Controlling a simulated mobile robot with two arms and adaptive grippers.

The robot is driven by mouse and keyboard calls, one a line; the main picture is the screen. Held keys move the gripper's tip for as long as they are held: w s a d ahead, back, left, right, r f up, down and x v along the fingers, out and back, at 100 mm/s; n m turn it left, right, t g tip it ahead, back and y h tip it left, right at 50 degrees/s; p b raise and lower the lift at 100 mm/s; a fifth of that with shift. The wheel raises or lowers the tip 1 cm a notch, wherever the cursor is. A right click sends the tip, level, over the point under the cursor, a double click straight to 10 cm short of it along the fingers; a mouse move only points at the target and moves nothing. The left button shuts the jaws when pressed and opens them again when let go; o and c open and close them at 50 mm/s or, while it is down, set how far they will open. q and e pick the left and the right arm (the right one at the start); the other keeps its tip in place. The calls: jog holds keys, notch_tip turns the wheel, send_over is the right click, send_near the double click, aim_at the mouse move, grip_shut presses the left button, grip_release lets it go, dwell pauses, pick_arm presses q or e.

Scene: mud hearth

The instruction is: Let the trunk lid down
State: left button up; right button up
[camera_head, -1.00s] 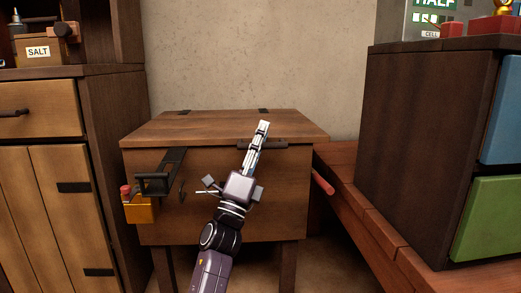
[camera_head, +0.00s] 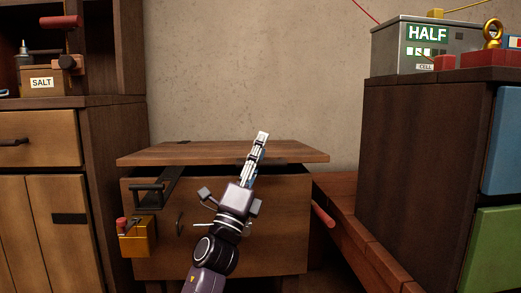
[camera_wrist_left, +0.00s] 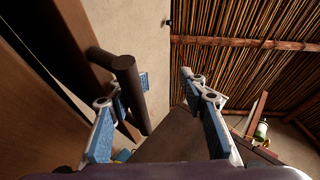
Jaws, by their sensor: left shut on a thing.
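The wooden trunk (camera_head: 285,220) stands against the wall in the head view. Its lid (camera_head: 205,152) is slightly raised at the front, with a dark gap between lid and body. My left gripper (camera_head: 260,142) is at the dark bar handle on the lid's front edge and is shut on it, hiding part of it. The wrist view shows the lid handle (camera_wrist_left: 127,88) beside one blue-padded finger of the left gripper (camera_wrist_left: 165,77). A black hasp (camera_head: 150,190) hangs at the lid's front left, above a brass lock box (camera_head: 138,240) with a red knob. My right gripper is out of view.
A dark cabinet with a SALT box (camera_head: 42,84) stands close on the left. On the right are a low reddish wooden bench (camera_head: 345,225) and a dark cabinet (camera_head: 425,170) with a grey HALF device (camera_head: 390,45) on top.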

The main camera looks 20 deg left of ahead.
pick_arm(q)
jog(key=s+a+f+b, duration=0.2)
jog(key=s+f+b, duration=0.1)
jog(key=f, duration=0.3)
jog(key=shift+s+f+h+b, duration=0.15)
jog(key=shift+s+h+b, duration=0.15)
jog(key=shift+s+b, duration=0.1)
